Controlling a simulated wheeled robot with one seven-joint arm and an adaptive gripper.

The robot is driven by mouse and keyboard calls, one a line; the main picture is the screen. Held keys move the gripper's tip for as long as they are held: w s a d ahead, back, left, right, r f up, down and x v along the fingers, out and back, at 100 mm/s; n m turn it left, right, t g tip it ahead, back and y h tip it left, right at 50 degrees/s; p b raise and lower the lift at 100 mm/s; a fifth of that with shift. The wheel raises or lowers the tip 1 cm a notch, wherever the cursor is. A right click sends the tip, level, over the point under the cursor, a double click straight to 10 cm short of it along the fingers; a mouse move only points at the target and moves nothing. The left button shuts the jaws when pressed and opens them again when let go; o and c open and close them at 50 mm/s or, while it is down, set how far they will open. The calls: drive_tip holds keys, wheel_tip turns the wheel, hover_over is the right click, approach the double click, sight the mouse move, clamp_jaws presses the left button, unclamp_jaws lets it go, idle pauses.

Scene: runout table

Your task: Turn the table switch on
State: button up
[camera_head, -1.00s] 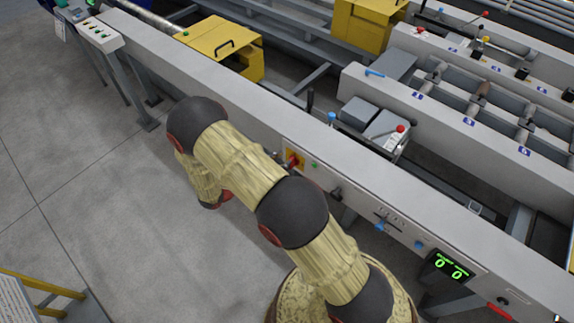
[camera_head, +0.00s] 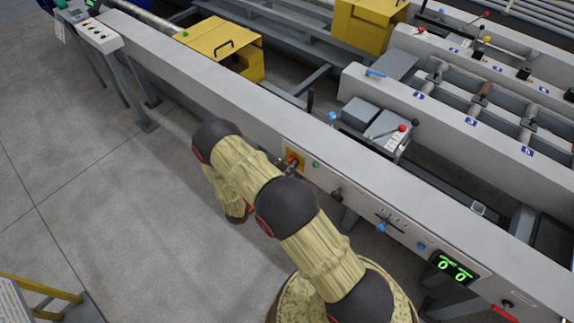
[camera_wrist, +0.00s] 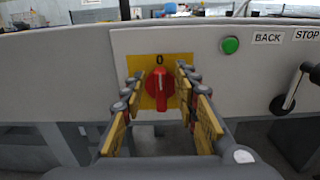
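The table switch (camera_wrist: 159,84) is a red rotary knob on a yellow plate, with a "0" above it, on the front face of the grey table beam. Its knob stands upright in the wrist view. In the head view the switch (camera_head: 293,160) is partly hidden behind my arm. My gripper (camera_wrist: 160,98) is open, with its yellow-padded fingers to the left and right of the knob. I see a gap on both sides; how near the fingertips are to the plate is hard to tell.
A green button (camera_wrist: 230,45), "BACK" and "STOP" labels and a black lever (camera_wrist: 291,92) are right of the switch. In the head view a green display (camera_head: 454,267) sits farther right along the beam (camera_head: 420,190). Open floor (camera_head: 110,220) lies left of my arm.

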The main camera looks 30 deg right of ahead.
drive_tip(key=shift+w+d, duration=0.15)
drive_tip(key=shift+d, duration=0.15)
drive_tip(key=shift+c, duration=0.4)
clamp_jaws()
